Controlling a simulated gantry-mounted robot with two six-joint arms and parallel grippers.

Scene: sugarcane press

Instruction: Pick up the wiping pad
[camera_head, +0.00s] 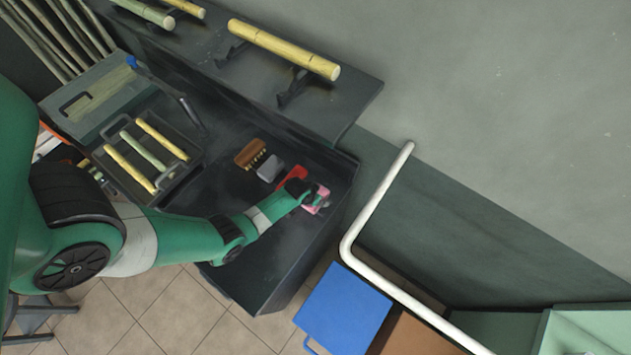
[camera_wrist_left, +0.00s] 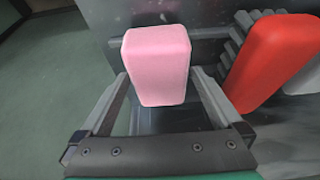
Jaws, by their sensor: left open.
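The wiping pad, a pink block with rounded edges, lies near the right end of the dark counter. It shows in the head view (camera_head: 321,199), partly covered by my gripper, and in the left wrist view (camera_wrist_left: 158,62) at upper centre. My left gripper (camera_head: 309,196) is over the pad. In the left wrist view, my left gripper (camera_wrist_left: 160,84) is open, with one finger on each side of the pad's near end. I cannot tell whether either finger touches it. My right gripper is in neither view.
A red object (camera_wrist_left: 272,62) lies close to the right of the pad in the left wrist view, with a pale grey one beyond it. A grey block (camera_head: 268,172) and brown brush (camera_head: 250,152) lie farther left on the counter (camera_head: 225,190). A white rail (camera_head: 375,199) stands to the right.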

